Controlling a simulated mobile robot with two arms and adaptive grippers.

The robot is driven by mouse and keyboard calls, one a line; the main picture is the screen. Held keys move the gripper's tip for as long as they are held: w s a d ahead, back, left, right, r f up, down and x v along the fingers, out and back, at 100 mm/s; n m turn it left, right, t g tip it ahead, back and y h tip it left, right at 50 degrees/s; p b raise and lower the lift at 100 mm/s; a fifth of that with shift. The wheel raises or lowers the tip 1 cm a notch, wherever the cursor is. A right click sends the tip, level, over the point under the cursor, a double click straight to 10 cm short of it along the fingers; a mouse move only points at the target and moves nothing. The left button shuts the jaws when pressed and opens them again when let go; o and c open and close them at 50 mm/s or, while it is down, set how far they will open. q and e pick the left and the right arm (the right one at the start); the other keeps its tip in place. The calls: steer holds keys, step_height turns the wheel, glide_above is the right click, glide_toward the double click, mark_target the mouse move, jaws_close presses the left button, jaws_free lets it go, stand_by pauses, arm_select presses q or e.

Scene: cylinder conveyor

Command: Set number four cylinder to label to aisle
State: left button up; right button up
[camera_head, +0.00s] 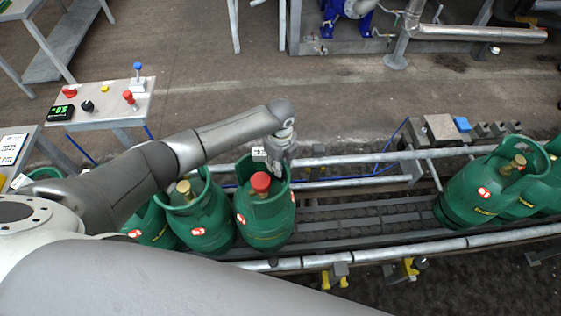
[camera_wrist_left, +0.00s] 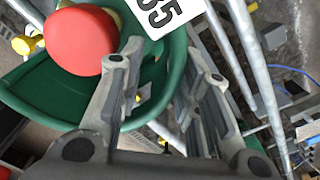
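Green gas cylinders stand on the conveyor. The one with a red cap (camera_head: 255,226) is upright at the right end of the left group; its cap and green collar (camera_wrist_left: 40,96) fill the left wrist view's upper left. A white label with black digits (camera_head: 259,154) shows at the collar's far side, and partly in the left wrist view (camera_wrist_left: 163,14). My left gripper (camera_head: 277,168) is at the collar's far right rim. In the left wrist view its fingers (camera_wrist_left: 160,50) are apart, with the rim between them; contact is unclear. My right gripper is not seen.
Another cylinder (camera_head: 202,224) stands close on the left, partly behind my arm. More cylinders (camera_head: 474,194) stand at the right. The conveyor (camera_head: 365,219) between is clear, with metal rails (camera_head: 350,159) along it. A control table (camera_head: 112,101) stands at the left.

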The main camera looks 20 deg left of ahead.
arm_select(q)
step_height(320, 180, up, 12)
stand_by(0.6)
stand_by(0.5)
